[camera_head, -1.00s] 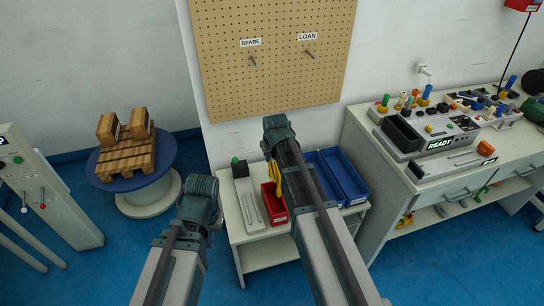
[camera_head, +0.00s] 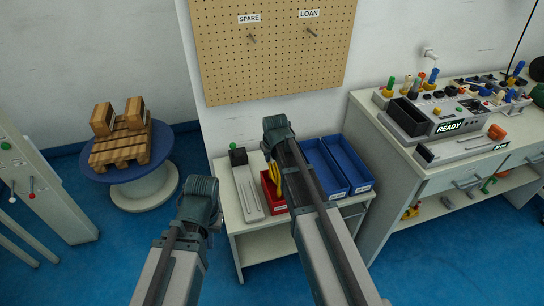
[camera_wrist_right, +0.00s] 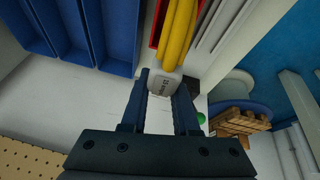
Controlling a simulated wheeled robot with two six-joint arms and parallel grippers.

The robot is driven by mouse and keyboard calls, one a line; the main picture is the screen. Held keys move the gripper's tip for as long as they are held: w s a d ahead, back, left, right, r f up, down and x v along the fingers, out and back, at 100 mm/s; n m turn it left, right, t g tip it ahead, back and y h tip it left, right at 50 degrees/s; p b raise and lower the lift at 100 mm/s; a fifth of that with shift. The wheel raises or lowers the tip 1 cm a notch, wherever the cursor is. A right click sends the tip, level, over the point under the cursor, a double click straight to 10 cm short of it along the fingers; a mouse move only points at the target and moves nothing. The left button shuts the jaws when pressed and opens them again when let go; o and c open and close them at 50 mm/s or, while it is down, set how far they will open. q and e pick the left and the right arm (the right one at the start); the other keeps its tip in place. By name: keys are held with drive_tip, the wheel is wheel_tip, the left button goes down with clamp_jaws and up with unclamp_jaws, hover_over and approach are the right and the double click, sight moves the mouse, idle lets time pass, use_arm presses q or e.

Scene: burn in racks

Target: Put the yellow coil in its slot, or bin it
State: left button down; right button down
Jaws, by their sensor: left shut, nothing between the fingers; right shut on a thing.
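The yellow coil (camera_wrist_right: 178,34) hangs from my right gripper (camera_wrist_right: 162,86), which is shut on its pale printed end piece. In the head view the coil (camera_head: 266,173) shows as a thin yellow strip, mostly hidden behind my right arm. It appears over or beside the red bin (camera_head: 272,198) on the small table; whether they touch is unclear. My left gripper (camera_head: 203,192) is empty and shut, left of the small table. The pegboard (camera_head: 272,75) has bare pegs under the SPARE (camera_head: 248,18) and LOAN (camera_head: 309,13) labels.
A grey slotted block (camera_head: 247,190) lies left of the red bin. A bench (camera_head: 385,135) with a READY device stands right; a spool (camera_head: 150,190) carries a pallet left.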

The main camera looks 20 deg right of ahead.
sight(272, 167)
drive_tip(key=shift+f+b, duration=2.15)
drive_tip(key=shift+f, duration=0.3)
drive_tip(key=shift+f+b, duration=0.35)
drive_tip(key=shift+f, duration=0.05)
drive_tip(key=c, duration=0.6)
unclamp_jaws()
drive_tip(key=shift+r, duration=0.1)
drive_tip(key=p+v, duration=1.2)
drive_tip(key=v, duration=0.1)
drive_tip(key=shift+s+r+p, duration=0.15)
drive_tip(key=shift+r+p, duration=0.2)
drive_tip(key=shift+p, duration=0.05)
drive_tip(key=shift+f, duration=0.1)
